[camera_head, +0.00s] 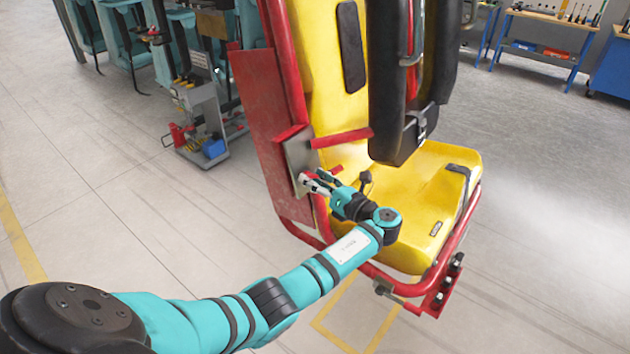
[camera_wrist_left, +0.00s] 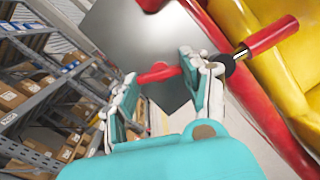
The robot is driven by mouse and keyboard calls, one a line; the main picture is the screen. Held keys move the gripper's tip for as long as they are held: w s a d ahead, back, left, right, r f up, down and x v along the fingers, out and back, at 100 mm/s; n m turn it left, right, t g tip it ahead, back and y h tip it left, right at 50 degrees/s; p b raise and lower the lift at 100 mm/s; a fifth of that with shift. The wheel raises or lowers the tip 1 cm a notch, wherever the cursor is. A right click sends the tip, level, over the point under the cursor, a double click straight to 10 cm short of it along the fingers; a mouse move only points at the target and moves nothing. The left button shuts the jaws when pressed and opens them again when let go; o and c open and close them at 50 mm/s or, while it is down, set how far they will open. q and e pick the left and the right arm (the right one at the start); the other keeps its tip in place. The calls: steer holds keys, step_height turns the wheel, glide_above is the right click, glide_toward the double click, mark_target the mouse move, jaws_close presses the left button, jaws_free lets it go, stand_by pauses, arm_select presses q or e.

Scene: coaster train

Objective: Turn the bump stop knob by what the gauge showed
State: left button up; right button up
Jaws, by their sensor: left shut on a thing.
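The yellow ride seat (camera_head: 425,190) has a red tube frame with a grey metal plate (camera_head: 298,152) on its left side. My left gripper (camera_head: 314,181) is at the lower part of this plate. In the left wrist view, the gripper (camera_wrist_left: 160,75) has its fingers on both sides of a red knob (camera_wrist_left: 157,73) in front of the plate (camera_wrist_left: 140,35), and is shut on it. No gauge reading is visible. My right gripper is not in view.
A red-handled lever (camera_wrist_left: 270,36) sticks out close to the right finger. A black padded restraint (camera_head: 402,90) hangs over the seat. A grey tool cart (camera_head: 200,112) stands left behind. Shelves with boxes (camera_wrist_left: 35,110) show left in the wrist view. The floor at left is clear.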

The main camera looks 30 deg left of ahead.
arm_select(q)
steer(key=shift+w+f+n+g+y+b, duration=0.15)
steer(key=shift+n+g+b, duration=0.55)
steer(key=shift+n+b, duration=1.3)
steer(key=shift+w+r+n+g+y+b, duration=0.15)
steer(key=shift+n+g+b, duration=0.85)
steer(key=shift+n, duration=1.6)
steer(key=shift+s+f+t, duration=0.1)
steer(key=shift+t, duration=0.2)
steer(key=o, duration=1.2)
steer(key=shift+d, duration=0.15)
steer(key=shift+c, duration=0.2)
steer(key=d, duration=1.2)
steer(key=shift+s, duration=0.2)
steer(key=shift+f, duration=0.1)
